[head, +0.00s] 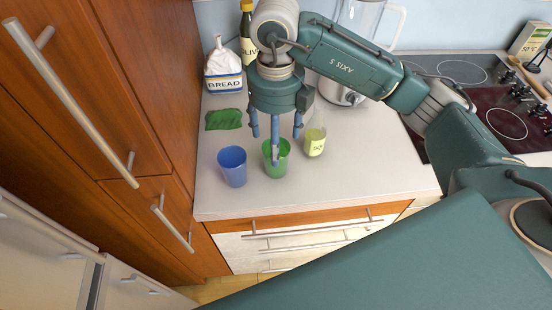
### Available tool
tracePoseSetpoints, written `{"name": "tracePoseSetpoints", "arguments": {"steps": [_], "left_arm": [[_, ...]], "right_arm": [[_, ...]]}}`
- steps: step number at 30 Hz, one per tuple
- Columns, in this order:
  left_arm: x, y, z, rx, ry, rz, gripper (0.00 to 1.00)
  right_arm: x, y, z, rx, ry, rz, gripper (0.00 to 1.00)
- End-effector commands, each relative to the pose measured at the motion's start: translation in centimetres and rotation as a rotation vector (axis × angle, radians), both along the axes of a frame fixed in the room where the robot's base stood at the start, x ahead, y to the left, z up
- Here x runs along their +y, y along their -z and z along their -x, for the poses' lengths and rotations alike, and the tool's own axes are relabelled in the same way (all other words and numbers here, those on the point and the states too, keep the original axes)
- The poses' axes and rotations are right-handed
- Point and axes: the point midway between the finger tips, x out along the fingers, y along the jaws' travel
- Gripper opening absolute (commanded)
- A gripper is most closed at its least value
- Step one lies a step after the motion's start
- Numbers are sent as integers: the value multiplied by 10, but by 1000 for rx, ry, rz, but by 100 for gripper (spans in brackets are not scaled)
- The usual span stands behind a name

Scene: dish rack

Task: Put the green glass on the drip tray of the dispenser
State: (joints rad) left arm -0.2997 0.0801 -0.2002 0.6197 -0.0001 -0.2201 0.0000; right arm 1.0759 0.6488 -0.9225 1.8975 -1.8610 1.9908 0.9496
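The green glass (284,158) stands upright near the front edge of the counter, between a blue cup and a pale yellow-green glass. My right gripper (275,146) points down at it from above, its fingers spread apart. One finger overlaps the green glass in the picture; whether it is inside the glass or in front of it I cannot tell. The other fingers end behind the glass's rim, near its left and right sides. No dispenser or drip tray can be made out. My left gripper is not in view.
The blue cup (232,167) and the yellow-green glass (315,141) stand close on either side. Behind are a green cloth (223,119), a bread bag (223,72), an oil bottle (247,40) and a clear jug-like appliance (362,22). A stove (490,105) lies right; tall wooden cabinets (95,70) left.

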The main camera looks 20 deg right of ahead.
Motion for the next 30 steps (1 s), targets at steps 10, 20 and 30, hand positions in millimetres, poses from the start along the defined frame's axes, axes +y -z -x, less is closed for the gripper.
{"name": "tracePoseSetpoints", "arguments": {"steps": [10, 20, 30], "left_arm": [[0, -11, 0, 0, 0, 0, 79], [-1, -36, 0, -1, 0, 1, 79], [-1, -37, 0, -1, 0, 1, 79]], "right_arm": [[-1, 44, 1, 3, -3, 1, 70], [-1, 85, 1, 5, -3, 1, 70], [-1, 98, -1, 0, -5, 0, 70]]}}
